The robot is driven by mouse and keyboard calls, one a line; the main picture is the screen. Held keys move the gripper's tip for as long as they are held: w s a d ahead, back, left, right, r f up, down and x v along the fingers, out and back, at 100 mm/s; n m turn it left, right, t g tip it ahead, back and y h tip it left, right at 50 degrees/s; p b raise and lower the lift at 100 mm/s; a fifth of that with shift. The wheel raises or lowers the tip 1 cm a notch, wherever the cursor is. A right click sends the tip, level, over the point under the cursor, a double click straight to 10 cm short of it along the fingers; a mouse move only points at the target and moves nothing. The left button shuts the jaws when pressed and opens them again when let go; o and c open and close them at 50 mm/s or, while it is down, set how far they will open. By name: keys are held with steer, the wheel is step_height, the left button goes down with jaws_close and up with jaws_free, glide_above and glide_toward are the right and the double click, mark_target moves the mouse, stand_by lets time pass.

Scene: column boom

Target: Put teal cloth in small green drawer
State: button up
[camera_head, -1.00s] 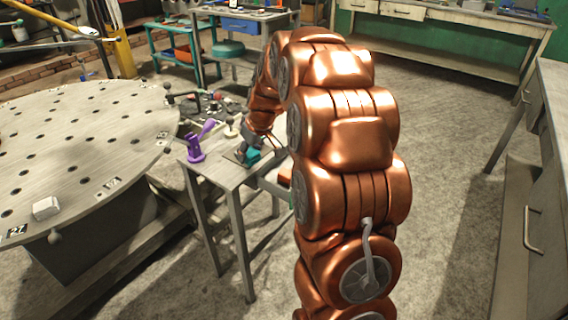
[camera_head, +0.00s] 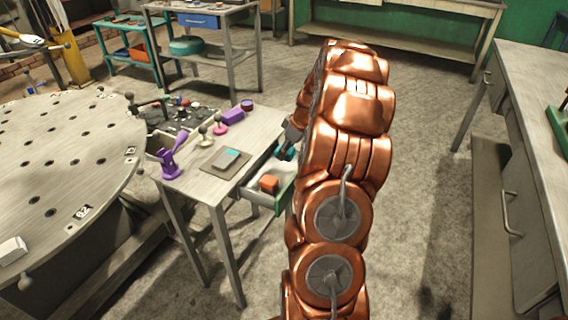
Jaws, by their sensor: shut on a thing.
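My gripper (camera_head: 285,147), partly hidden behind my copper arm, is shut on the teal cloth (camera_head: 282,153). Only a small part of the cloth shows. It is held over the far part of the small green drawer (camera_head: 259,197). The drawer is pulled out from the right side of the small grey table, and an orange block (camera_head: 269,183) lies in it. My arm hides the drawer's right part.
On the small table (camera_head: 205,187) are a grey mat (camera_head: 213,168) with a pale teal item (camera_head: 227,157), a purple holder (camera_head: 169,164), a pink-based piece (camera_head: 220,129) and a purple block (camera_head: 232,117). A round perforated table (camera_head: 60,160) stands left. Floor right of my arm is clear.

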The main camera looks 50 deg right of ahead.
mark_target(286, 169)
steer(key=shift+f, duration=2.65)
steer(key=shift+f, duration=0.2)
steer(key=o, duration=1.1)
steer(key=shift+r, duration=0.15)
